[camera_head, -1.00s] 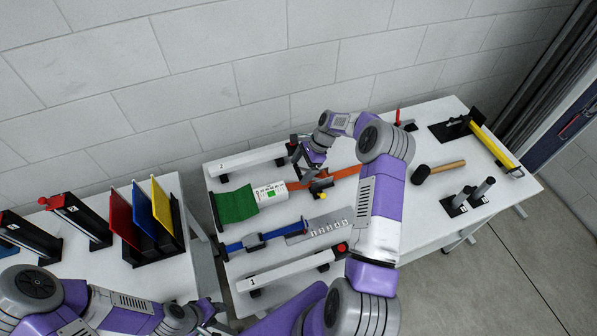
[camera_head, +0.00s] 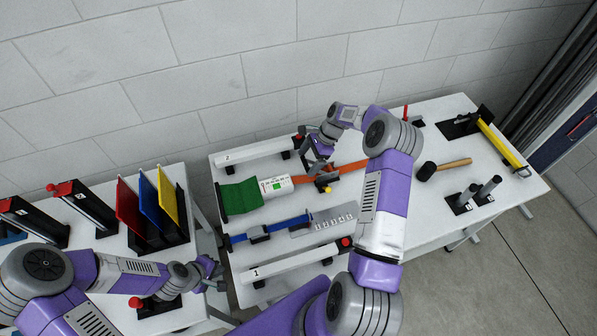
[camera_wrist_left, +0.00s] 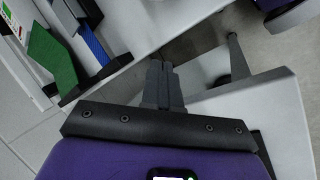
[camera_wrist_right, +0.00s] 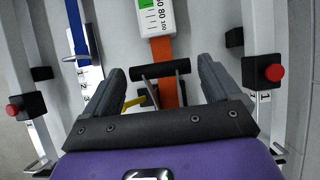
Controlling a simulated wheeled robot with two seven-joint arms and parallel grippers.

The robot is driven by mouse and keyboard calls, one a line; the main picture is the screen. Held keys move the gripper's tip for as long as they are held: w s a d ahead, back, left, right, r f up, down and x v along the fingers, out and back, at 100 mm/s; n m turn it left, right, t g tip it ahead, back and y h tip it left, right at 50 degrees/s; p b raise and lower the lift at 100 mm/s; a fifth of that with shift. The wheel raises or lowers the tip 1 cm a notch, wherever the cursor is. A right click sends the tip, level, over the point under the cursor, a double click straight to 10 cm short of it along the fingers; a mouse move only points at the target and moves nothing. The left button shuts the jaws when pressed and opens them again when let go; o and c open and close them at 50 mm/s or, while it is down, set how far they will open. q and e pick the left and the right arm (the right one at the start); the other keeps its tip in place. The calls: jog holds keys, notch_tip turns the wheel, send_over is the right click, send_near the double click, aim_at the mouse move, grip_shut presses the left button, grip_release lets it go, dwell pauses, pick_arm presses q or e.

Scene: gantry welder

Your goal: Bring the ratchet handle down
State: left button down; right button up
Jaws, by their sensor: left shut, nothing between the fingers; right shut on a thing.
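The ratchet sits on an orange strap (camera_head: 350,168) on the right-hand table. Its handle is a black crossbar (camera_wrist_right: 160,69) in the right wrist view, carried on two metal side arms above the strap. My right gripper (camera_head: 316,170) is shut on this bar, one finger at each end. In the right wrist view my right gripper (camera_wrist_right: 162,80) spans the bar. A yellow piece (camera_wrist_right: 132,103) shows beside the ratchet. In the head view the gripper partly hides the handle. My left gripper (camera_head: 212,270) is shut and empty near the gap between the tables; its fingers (camera_wrist_left: 160,75) touch each other.
A white gauge (camera_head: 275,186) and green cloth (camera_head: 240,197) lie left of the ratchet. White rails (camera_head: 250,154) (camera_head: 290,264) lie behind and in front. A blue tool (camera_head: 265,230) and a mallet (camera_head: 445,168) are nearby. Coloured panels (camera_head: 148,210) stand on the left table.

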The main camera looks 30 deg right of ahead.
pick_arm(q)
jog(key=w+d+r+n+t+h, duration=0.1)
jog(key=w+d+r+n, duration=0.2)
jog(key=w+d, duration=0.35)
jog(key=w+d+r+n+h, duration=0.1)
jog(key=w+d+r+n, duration=0.3)
jog(key=w, duration=0.3)
jog(key=d+f+g+h, duration=0.1)
jog(key=d+g+h, duration=0.1)
jog(key=d, duration=0.5)
jog(key=d+f+n+g+h, duration=0.1)
jog(key=d+f+g+h, duration=0.1)
jog(key=d, duration=0.6)
jog(key=d+f+n+g+h, duration=0.1)
jog(key=d+h, duration=0.3)
jog(key=d, duration=0.4)
jog(key=shift+w+d+f+g+h, duration=0.15)
jog(key=shift+w+g+h, duration=0.2)
jog(key=shift+g, duration=0.55)
jog(key=d+r, duration=0.2)
jog(key=d, duration=0.1)
jog(key=shift+s+r, duration=0.15)
jog(key=shift+s, duration=0.2)
pick_arm(e)
jog(key=shift+s+d+f, duration=0.15)
jog(key=shift+d, duration=0.25)
pick_arm(q)
jog(key=shift+r, duration=0.1)
